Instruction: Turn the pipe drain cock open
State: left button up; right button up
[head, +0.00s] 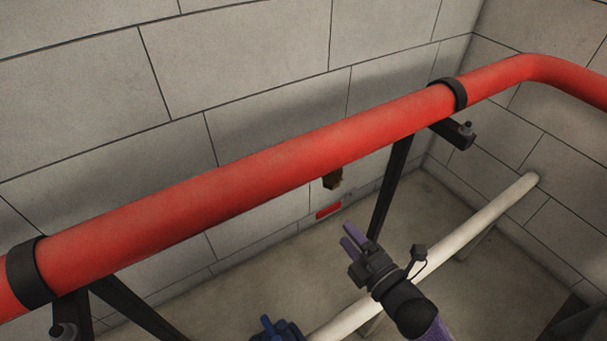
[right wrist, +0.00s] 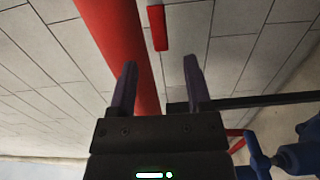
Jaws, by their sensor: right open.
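The thick red pipe (head: 240,165) crosses the head view diagonally. A small brown fitting (head: 333,179) hangs under it, which looks like the drain cock's body. A short flat red bar (head: 328,210) shows just below the fitting and looks like its lever; I cannot tell how they join. In the right wrist view the red bar (right wrist: 159,28) lies ahead, beyond the fingertips and beside the red pipe (right wrist: 118,40). My right gripper (head: 349,238), with purple fingers, is open and empty, below and right of the bar, apart from it. My left gripper is not seen.
A black bracket leg (head: 390,188) stands behind and right of my right gripper. A pale pipe (head: 480,225) runs low along the floor. A block wall (head: 240,50) stands behind.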

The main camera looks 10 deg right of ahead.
aim_at(329, 212)
jog(key=b+x, duration=0.1)
jog(key=x, duration=0.3)
jog(key=shift+d, duration=0.1)
jog(key=b+x, duration=0.1)
jog(key=x, duration=0.3)
jog(key=shift+w+f, duration=0.1)
jog(key=shift+w, duration=0.1)
jog(key=shift+w+a+b, duration=0.3)
jog(key=shift+w+b, duration=0.05)
jog(key=shift+w, duration=0.15)
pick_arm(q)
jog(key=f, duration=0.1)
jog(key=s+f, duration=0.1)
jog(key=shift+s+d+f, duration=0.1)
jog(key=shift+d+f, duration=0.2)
pick_arm(e)
jog(key=shift+c, duration=0.3)
jog(key=c, duration=0.7)
grip_shut()
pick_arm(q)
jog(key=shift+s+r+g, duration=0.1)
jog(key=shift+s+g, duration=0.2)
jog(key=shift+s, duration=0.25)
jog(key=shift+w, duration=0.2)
pick_arm(e)
jog(key=shift+r, duration=0.2)
